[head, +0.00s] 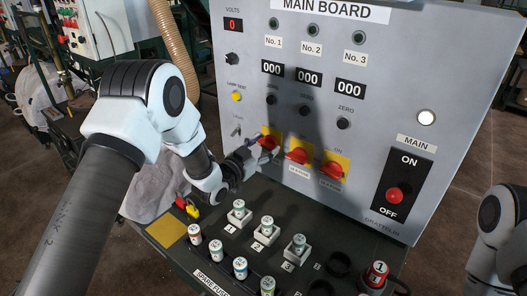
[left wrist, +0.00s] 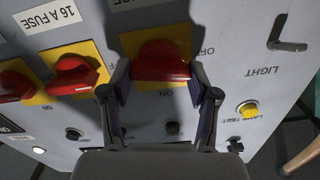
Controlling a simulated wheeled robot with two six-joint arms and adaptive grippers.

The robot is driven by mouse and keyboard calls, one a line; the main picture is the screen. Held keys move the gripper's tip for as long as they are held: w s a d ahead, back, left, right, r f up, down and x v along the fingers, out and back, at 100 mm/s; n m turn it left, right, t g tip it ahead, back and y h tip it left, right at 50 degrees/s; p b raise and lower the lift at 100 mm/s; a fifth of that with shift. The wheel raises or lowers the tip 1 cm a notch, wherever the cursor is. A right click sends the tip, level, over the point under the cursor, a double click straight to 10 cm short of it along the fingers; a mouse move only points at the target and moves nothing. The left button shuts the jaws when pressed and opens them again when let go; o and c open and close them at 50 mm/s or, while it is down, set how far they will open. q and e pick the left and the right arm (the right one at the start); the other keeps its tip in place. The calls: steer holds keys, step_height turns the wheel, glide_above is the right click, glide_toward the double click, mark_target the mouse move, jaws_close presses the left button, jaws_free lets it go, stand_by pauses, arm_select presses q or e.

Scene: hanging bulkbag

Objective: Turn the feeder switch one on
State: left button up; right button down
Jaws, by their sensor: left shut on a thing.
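Feeder switch one is the leftmost of three red rotary knobs in the head view, a red knob (head: 270,141) on a yellow plate below the No. 1 column. My left gripper (head: 260,153) is at this knob and partly covers it. In the left wrist view the red knob (left wrist: 160,64) sits between the two fingers of my left gripper (left wrist: 158,88), which is shut on it. Its handle lies across the picture there, with ON printed below and OFF to the upper right. My right gripper is not in view; part of my right arm shows at the right edge.
Two other red feeder knobs (head: 298,155) (head: 331,170) stand close by on yellow plates. The main switch (head: 394,194) is at the panel's lower right. Several fuses (head: 239,209) stand on the dark shelf below. A yellow lamp-test button (head: 236,96) is at the left.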

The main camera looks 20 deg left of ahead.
arm_select(q)
steer(key=shift+s+d+f+m+b, duration=0.1)
steer(key=shift+f+m+b, duration=0.05)
steer(key=shift+m+b, duration=4.05)
steer(key=shift+d+f+m+b, duration=0.1)
steer(key=shift+f+m+b, duration=0.05)
steer(key=shift+m+b, duration=4)
steer(key=shift+n+b, duration=0.45)
steer(key=shift+b, duration=0.05)
steer(key=o, duration=1.2)
steer(key=shift+r, duration=0.1)
steer(key=shift+c, duration=0.2)
